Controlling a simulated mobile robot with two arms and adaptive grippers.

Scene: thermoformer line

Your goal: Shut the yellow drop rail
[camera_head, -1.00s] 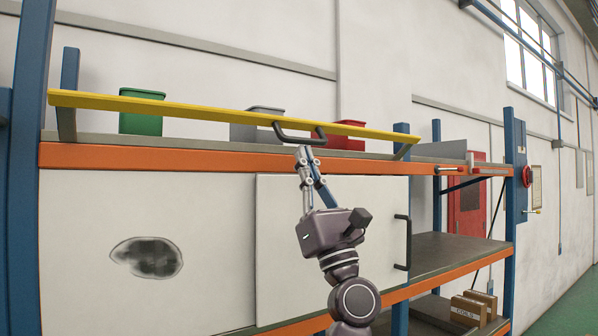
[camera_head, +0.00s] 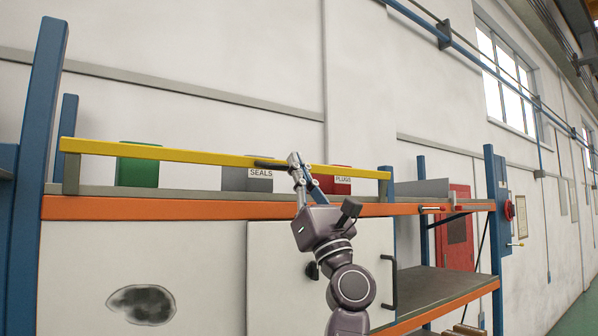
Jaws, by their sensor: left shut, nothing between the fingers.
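The yellow drop rail (camera_head: 180,154) runs across the front of the rack's upper shelf, held above the orange beam by a grey arm at its left end. Its right end meets the blue post. The rail's dark handle (camera_head: 268,163) is near its middle and partly hidden by my gripper. My left gripper (camera_head: 294,160) points up from below, shut and empty, with its fingertips at the handle and in front of the rail. I cannot tell whether they touch it. My right gripper is not in view.
Behind the rail stand a green bin (camera_head: 137,173), a grey bin (camera_head: 234,179) marked SEALS and a red bin (camera_head: 336,187) marked PLUGS. Below the orange beam (camera_head: 160,208) is a white panel (camera_head: 215,260) with a dark handle (camera_head: 388,283). An open shelf (camera_head: 433,284) lies right.

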